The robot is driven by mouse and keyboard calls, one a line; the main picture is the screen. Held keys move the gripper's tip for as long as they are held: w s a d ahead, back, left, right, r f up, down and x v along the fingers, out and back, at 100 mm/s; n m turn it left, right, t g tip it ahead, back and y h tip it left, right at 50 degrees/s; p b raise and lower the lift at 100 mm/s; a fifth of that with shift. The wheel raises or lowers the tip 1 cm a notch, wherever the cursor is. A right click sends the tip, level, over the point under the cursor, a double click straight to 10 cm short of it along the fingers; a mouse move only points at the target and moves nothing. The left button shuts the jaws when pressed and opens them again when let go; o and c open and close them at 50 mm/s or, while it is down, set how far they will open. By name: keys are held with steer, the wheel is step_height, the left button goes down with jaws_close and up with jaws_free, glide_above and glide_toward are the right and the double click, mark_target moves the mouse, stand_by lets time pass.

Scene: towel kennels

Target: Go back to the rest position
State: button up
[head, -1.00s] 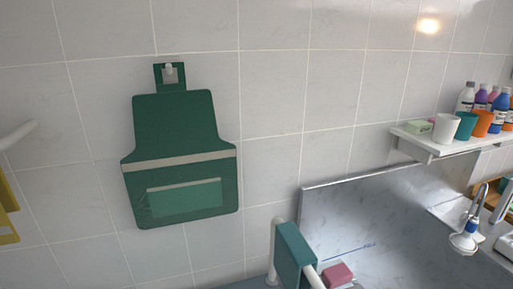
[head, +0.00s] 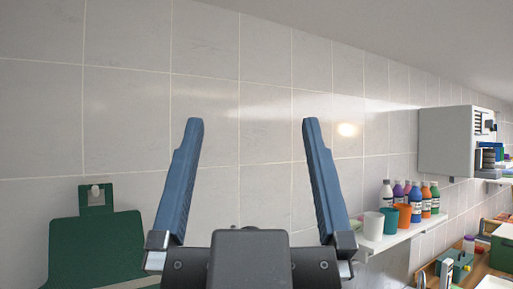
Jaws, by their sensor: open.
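My gripper (head: 252,125) is in the lower middle of the head view, pointing up. Its two blue fingers are spread wide apart, with only the tiled wall showing between them. It is open and empty. It touches nothing that I can see, and my arm below the palm is cut off by the bottom edge.
At right, a shelf (head: 392,240) holds cups and several bottles. A grey wall cabinet (head: 446,142) is beyond it. A green box (head: 455,263) stands at lower right.

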steer(key=shift+s+d+r, duration=0.2)
steer(key=shift+s+r, duration=0.2)
steer(key=shift+r, duration=0.05)
step_height(320, 180, down, 3)
steer(key=b, duration=0.3)
steer(key=shift+a+f, duration=0.1)
steer(key=shift+f, duration=0.05)
